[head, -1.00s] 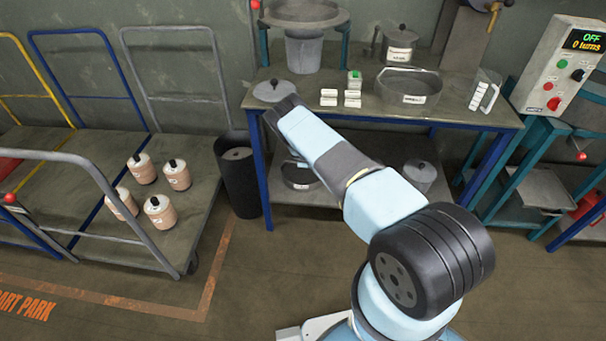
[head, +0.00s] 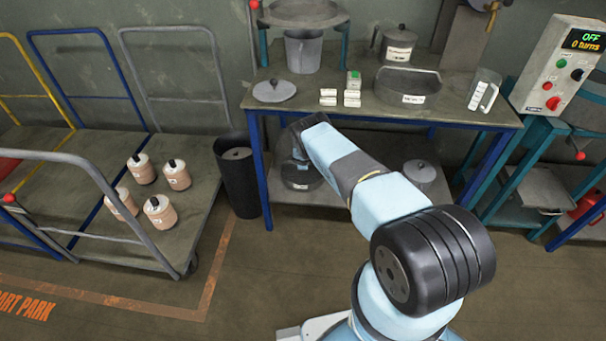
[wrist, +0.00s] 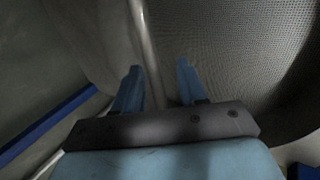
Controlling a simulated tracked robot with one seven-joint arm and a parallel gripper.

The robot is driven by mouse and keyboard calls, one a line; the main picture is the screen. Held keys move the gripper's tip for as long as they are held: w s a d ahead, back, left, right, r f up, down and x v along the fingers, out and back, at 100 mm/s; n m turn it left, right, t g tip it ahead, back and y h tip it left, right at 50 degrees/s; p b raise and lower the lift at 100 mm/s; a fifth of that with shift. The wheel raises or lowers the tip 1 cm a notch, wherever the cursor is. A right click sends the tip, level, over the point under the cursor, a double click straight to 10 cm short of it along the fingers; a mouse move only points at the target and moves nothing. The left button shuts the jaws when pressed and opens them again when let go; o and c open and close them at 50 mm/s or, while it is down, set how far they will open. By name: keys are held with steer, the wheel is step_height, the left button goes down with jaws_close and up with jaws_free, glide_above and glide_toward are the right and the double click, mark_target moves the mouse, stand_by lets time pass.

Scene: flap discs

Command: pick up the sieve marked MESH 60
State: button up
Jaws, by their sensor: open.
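Two dark round sieves show in the head view. One sieve (head: 408,84) stands on the bench top with a white label on its front. The other sieve (head: 302,181) lies on the lower shelf, partly hidden by my arm, also with a pale label. I cannot read either label. My gripper (head: 298,152) is low at the lower sieve, partly covered by my arm. In the wrist view my gripper (wrist: 158,88) is open, with the sieve's thin rim (wrist: 147,40) running between its fingers. The mesh (wrist: 245,55) fills the right side; contact is unclear.
The bench top (head: 325,113) lies close above my gripper, and a blue leg (head: 259,170) stands to its left. A lidded pot (head: 420,175) is on the lower shelf to the right. A black bin (head: 238,185) stands left of the bench.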

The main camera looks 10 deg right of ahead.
steer(key=shift+a, duration=0.1)
jaws_close()
steer(key=shift+r, duration=0.15)
stand_by(0.4)
steer(key=shift+r, duration=0.35)
steer(key=s+a+r, duration=0.5)
steer(key=s+r, duration=0.7)
steer(key=s, duration=0.1)
steer(key=shift+a, duration=0.15)
